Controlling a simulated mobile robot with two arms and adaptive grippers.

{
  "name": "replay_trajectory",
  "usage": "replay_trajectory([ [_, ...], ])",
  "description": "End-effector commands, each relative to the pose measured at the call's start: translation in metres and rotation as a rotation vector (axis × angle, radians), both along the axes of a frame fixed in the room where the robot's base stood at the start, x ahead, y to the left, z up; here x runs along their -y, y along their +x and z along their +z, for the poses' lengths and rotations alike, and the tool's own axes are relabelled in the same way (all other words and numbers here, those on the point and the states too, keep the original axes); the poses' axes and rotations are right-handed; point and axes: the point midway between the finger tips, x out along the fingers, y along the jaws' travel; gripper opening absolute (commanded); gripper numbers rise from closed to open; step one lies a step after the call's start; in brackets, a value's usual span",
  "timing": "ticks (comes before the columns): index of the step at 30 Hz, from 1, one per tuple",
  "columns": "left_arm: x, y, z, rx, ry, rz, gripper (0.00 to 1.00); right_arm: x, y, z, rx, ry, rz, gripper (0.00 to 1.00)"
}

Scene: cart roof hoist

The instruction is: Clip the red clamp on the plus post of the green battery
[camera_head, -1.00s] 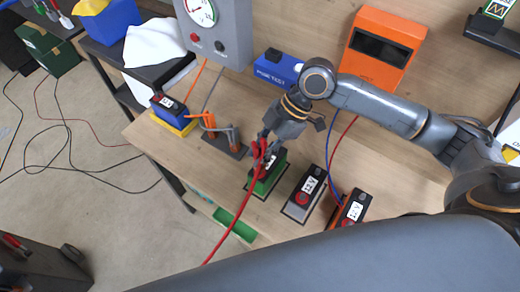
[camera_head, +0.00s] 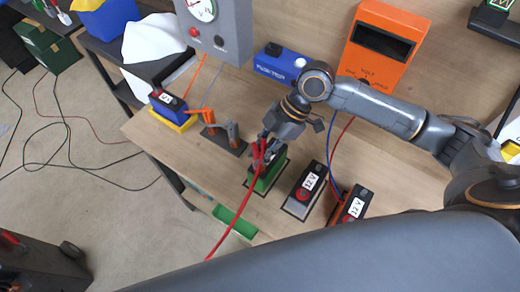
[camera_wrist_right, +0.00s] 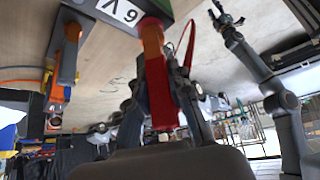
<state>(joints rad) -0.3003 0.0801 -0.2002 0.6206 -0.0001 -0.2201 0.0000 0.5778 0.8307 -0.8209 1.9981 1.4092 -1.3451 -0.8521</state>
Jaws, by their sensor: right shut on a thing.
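The green battery (camera_head: 268,178) stands on the bench in the head view, its top partly hidden by my right gripper and the clamp. My right gripper (camera_head: 265,143) is shut on the red clamp (camera_head: 259,156) over the far left end of this battery. In the right wrist view, the red clamp (camera_wrist_right: 158,88) lies between my fingers (camera_wrist_right: 160,110). Its orange jaws (camera_wrist_right: 152,40) reach to a red post cap beside the battery's white label (camera_wrist_right: 120,11). I cannot tell whether the jaws grip the post. My left gripper (camera_wrist_right: 227,22) shows only in the right wrist view, fingers apart and empty.
A grey battery (camera_head: 297,207) and an orange battery (camera_head: 338,220) stand to the right. A clamp stand (camera_head: 226,142) and a blue battery (camera_head: 168,108) are to the left. A red cable (camera_head: 235,220) runs from the clamp over the bench's front edge.

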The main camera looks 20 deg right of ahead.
Motion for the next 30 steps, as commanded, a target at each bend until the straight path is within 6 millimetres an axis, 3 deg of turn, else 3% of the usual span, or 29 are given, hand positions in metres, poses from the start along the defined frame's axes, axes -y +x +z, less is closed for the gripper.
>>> replay_trajectory([
  [10,0.000,0.000,-0.004,0.000,0.000,0.000,0.40,0.000,0.000,-0.009,-0.001,0.000,-0.001,0.00],
  [11,0.000,0.000,-0.004,0.000,0.000,0.000,0.40,0.000,0.000,-0.009,0.000,0.000,0.000,0.26],
  [14,0.000,0.000,-0.004,0.000,0.000,0.000,0.40,0.000,0.000,-0.008,0.000,0.000,0.000,0.46],
  [24,-0.001,-0.001,-0.004,-0.001,0.001,0.001,0.40,0.001,0.000,-0.007,0.000,-0.001,-0.001,0.46],
  [30,-0.001,0.000,-0.004,-0.001,0.001,0.001,0.40,0.015,0.003,0.014,0.003,-0.003,-0.002,0.46],
])
